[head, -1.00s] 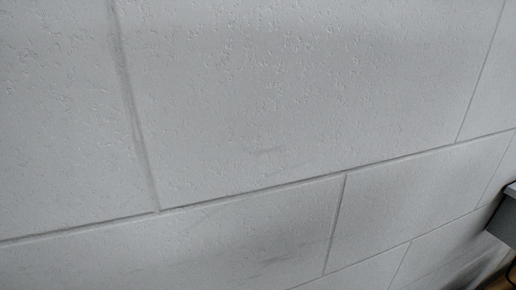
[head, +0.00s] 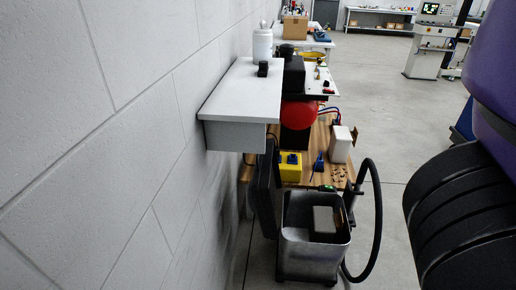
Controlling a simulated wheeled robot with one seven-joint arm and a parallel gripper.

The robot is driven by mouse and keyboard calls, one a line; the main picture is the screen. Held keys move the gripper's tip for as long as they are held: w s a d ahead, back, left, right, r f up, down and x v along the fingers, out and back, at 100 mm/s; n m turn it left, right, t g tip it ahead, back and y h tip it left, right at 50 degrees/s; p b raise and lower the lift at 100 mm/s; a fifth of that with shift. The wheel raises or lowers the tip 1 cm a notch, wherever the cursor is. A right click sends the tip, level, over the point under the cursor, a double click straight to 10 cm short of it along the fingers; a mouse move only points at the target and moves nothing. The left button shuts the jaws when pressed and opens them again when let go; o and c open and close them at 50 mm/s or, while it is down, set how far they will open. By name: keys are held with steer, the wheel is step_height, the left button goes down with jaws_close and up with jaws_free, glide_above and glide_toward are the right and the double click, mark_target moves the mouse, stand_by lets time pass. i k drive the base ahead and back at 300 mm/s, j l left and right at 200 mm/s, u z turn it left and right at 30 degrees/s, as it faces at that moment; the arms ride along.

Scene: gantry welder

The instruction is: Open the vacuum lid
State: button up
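A grey metal bin (head: 296,258) stands on the floor near the bottom middle of the head view, beside a thick black hose (head: 377,215). It looks like the vacuum. Its top looks open, with a pale block (head: 324,219) showing inside. A dark flat panel (head: 265,195) stands upright at the bin's left, near the wall; it may be the lid, but I cannot tell whether it is joined to the bin. My gripper is not in view. A purple and black part of my own body fills the right edge.
A white wall shelf (head: 240,98) juts out above and behind the bin. A wooden-topped bench (head: 312,172) with a yellow box (head: 290,168) and a red round object (head: 299,113) stands behind. The wall (head: 120,150) is close on the left. Grey floor is clear beyond the hose.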

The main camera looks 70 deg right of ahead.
mark_target(263, 184)
steer(key=k+j+z, duration=0.1)
steer(key=z, duration=0.85)
steer(key=k+l, duration=0.05)
